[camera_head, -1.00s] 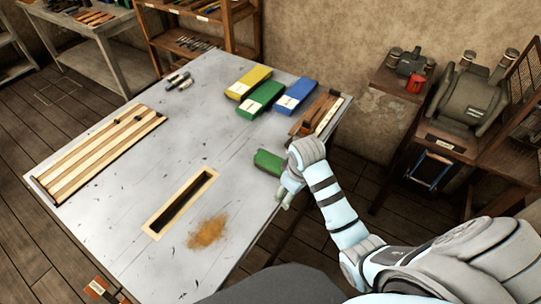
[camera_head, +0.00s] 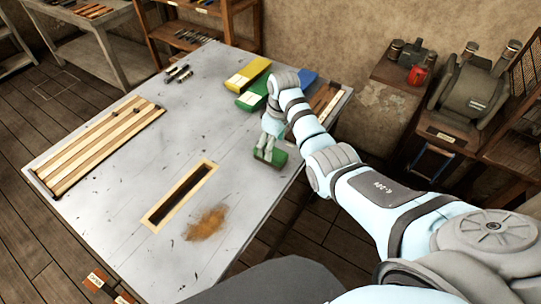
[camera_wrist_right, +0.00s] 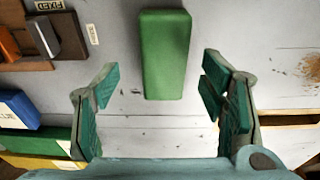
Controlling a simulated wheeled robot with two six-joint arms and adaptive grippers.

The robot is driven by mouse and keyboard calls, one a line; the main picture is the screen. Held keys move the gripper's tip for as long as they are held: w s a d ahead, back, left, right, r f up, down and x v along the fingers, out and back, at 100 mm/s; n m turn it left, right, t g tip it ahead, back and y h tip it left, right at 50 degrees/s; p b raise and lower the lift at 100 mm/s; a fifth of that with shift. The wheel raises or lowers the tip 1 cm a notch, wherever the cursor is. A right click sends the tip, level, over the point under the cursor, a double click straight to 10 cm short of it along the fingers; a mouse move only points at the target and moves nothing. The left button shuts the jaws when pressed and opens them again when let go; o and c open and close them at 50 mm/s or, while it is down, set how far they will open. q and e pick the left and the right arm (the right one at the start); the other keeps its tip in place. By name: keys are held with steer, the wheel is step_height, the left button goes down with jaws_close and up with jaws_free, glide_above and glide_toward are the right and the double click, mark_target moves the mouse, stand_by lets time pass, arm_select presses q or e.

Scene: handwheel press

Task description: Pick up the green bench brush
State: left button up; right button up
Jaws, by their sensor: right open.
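The green bench brush (camera_head: 274,160) lies near the right edge of the grey table, its plain green back facing up. In the right wrist view the green brush (camera_wrist_right: 165,58) lies lengthwise near the top middle, between and just beyond the open fingers. My right gripper (camera_head: 265,152) is above the brush in the head view, and its fingers hide part of it. In the wrist view the right gripper (camera_wrist_right: 158,76) is open with nothing held, fingers apart on either side of the brush line. My left gripper is not in view.
Yellow (camera_head: 248,77), green (camera_head: 253,99) and blue (camera_head: 309,77) boxes lie further back on the table (camera_head: 150,170). A wooden rack (camera_head: 325,104) sits beside them. A slotted wooden frame (camera_head: 180,195) and brown dust (camera_head: 207,222) lie to the left and front.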

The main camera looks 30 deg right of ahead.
steer(key=f, duration=0.3)
steer(key=f+b, duration=0.1)
steer(key=shift+w+a+f, duration=0.15)
steer(key=shift+w+a, duration=0.05)
steer(key=shift+a, duration=0.2)
steer(key=c, duration=1.3)
